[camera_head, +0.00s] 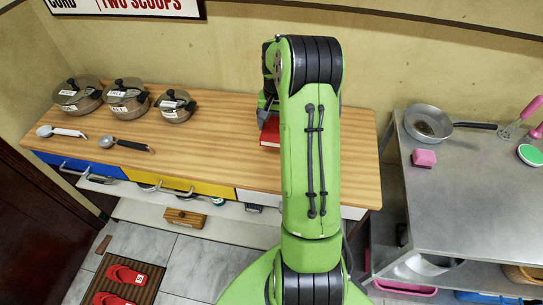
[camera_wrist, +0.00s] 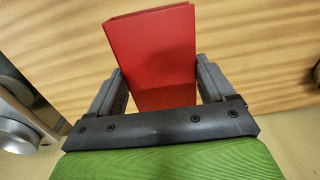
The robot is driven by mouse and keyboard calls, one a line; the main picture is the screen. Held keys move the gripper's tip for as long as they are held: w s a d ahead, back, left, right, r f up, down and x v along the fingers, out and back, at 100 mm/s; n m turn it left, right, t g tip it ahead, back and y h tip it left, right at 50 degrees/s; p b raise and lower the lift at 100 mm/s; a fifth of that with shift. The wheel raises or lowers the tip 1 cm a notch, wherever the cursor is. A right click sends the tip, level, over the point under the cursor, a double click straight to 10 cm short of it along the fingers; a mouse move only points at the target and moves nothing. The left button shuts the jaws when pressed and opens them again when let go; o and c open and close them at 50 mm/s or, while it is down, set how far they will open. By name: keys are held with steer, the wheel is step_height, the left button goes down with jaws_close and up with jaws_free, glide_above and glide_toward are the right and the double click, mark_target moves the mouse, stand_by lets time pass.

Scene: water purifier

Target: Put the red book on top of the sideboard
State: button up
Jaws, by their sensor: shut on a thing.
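The red book (camera_head: 270,132) shows partly in the head view, just left of my green arm, over the back part of the sideboard's wooden top (camera_head: 225,148). My arm hides most of it. In the wrist view the red book (camera_wrist: 158,58) stands between the two fingers of my gripper (camera_wrist: 165,92), which is shut on it. The wood-grain surface (camera_wrist: 60,45) fills the background behind the book. I cannot tell whether the book touches the top.
Three lidded pots (camera_head: 126,95) and two scoops (camera_head: 125,144) stand on the sideboard's left part. A metal table (camera_head: 470,185) with a pan (camera_head: 428,122) and a pink block (camera_head: 424,158) is at the right. The sideboard's middle is clear.

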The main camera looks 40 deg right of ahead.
step_height(320, 180, down, 10)
steer(key=shift+f+b, duration=0.1)
steer(key=shift+b, duration=0.7)
